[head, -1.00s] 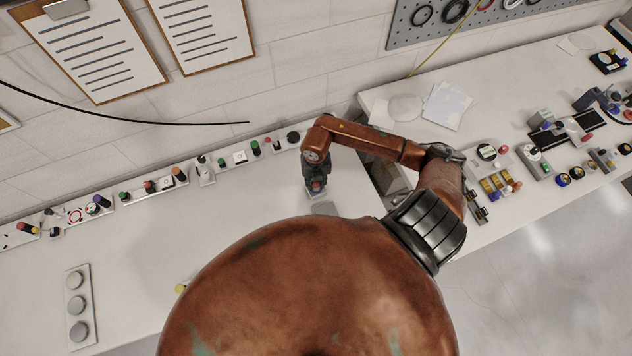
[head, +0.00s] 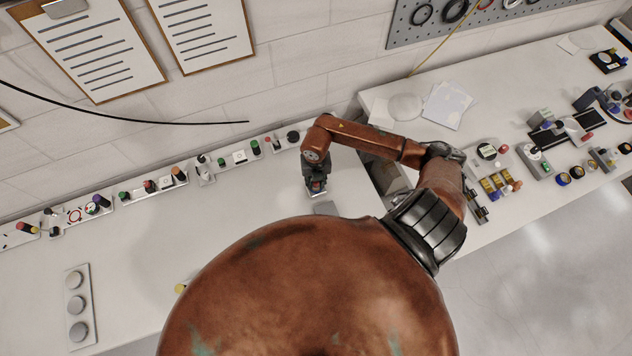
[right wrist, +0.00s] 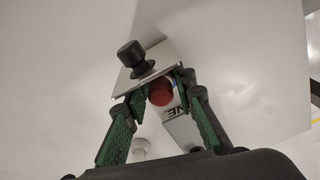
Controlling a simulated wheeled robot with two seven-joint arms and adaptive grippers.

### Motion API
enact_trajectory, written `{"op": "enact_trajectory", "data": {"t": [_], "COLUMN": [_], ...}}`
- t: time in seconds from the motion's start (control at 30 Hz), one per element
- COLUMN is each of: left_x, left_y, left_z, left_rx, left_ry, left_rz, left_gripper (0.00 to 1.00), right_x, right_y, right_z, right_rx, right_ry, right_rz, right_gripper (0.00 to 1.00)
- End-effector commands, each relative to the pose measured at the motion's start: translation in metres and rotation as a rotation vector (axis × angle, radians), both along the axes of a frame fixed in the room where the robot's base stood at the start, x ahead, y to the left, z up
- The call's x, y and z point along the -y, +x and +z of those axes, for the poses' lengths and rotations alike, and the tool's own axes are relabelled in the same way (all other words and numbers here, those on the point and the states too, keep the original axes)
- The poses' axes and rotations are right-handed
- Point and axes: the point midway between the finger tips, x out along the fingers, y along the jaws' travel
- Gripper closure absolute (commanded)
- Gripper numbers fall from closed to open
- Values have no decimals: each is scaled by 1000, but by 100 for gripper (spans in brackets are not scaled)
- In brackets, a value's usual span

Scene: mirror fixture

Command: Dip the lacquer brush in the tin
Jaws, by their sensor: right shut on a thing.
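My right gripper (head: 317,186) points down over the white bench, near the row of control panels. In the right wrist view its two green fingers (right wrist: 162,90) are shut on a red round thing (right wrist: 160,93), which shows between the fingertips. A pale plate with a black knob (right wrist: 131,55) lies just beyond the fingers. A part marked with the letters "NE" shows beside the red thing. I cannot make out a lacquer brush or a tin in either view. My left gripper is not in view.
A row of panels with coloured knobs (head: 165,184) runs along the wall. A plate with three grey discs (head: 77,306) lies at the left. The white bench between is mostly clear. The right-hand bench (head: 385,98) holds papers and many small fixtures.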

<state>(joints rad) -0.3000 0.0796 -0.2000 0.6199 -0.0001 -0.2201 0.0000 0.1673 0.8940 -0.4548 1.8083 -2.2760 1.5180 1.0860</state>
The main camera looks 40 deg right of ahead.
Motion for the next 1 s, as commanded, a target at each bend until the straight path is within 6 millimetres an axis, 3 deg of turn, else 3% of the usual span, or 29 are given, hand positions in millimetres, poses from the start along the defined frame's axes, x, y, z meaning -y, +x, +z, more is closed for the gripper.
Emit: {"op": "enact_trajectory", "data": {"t": [0.37, 1.0], "left_x": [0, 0], "left_y": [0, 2], "left_z": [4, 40], "left_rx": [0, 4], "left_ry": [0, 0], "left_rz": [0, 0], "left_gripper": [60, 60], "right_x": [0, 0], "right_y": [-2, 0], "right_z": [3, 54], "right_rx": [-4, 0], "right_ry": [0, 0], "right_rz": [0, 0], "right_gripper": [95, 95]}}
